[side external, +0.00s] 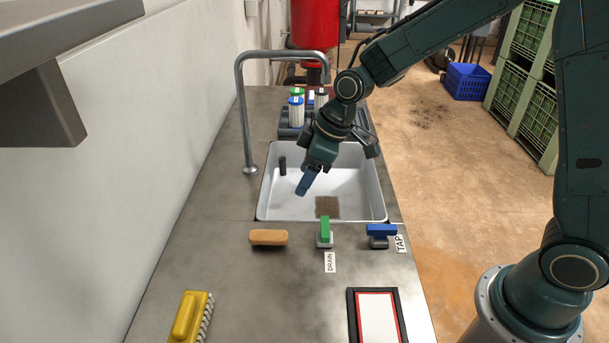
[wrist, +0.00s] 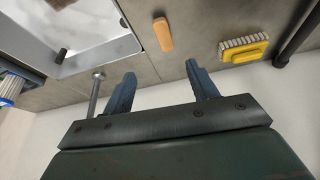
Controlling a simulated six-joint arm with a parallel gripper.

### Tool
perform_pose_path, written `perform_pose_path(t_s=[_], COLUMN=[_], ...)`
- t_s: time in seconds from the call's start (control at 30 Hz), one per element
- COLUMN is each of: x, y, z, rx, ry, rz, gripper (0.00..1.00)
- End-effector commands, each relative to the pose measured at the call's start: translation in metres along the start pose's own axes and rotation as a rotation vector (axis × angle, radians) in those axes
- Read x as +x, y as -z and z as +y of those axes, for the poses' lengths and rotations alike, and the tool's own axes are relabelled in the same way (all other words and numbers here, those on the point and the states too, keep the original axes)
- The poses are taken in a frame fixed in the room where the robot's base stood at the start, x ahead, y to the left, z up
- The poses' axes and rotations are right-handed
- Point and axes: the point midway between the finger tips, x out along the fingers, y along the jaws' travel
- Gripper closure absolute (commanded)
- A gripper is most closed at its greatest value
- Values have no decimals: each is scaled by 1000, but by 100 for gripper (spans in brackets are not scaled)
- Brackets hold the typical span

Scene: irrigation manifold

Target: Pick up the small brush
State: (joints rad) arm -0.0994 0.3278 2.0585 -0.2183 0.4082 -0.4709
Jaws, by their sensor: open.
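A small tan, rounded block (side external: 269,237) lies on the counter in front of the sink, and it shows in the wrist view (wrist: 163,34); no bristles are visible on it. A yellow brush (side external: 187,318) with pale bristles along its side lies at the counter's front left, and at upper right in the wrist view (wrist: 243,50). I cannot tell for certain which is the small brush. My gripper (side external: 306,186) hangs over the sink, well above it, pointing down. In the wrist view its fingers (wrist: 160,69) are apart with nothing between them.
The sink (side external: 262,190) holds a dark cylinder (side external: 282,166) and a brown patch (side external: 327,207). A tall curved faucet (side external: 241,110) stands at its left. Green (side external: 324,232) and blue (side external: 381,230) handles and a black-framed panel (side external: 378,315) are at front right. Filters (side external: 296,111) stand behind.

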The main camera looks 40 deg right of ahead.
Motion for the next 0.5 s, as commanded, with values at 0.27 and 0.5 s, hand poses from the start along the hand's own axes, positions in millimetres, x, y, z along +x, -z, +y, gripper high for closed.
perform_pose_path(t_s=[0.27,0.5], x=[54,63], y=[9,10], z=[0,0], rx=[-70,-84], ry=[46,53], rz=[1,3], gripper=[42,42])
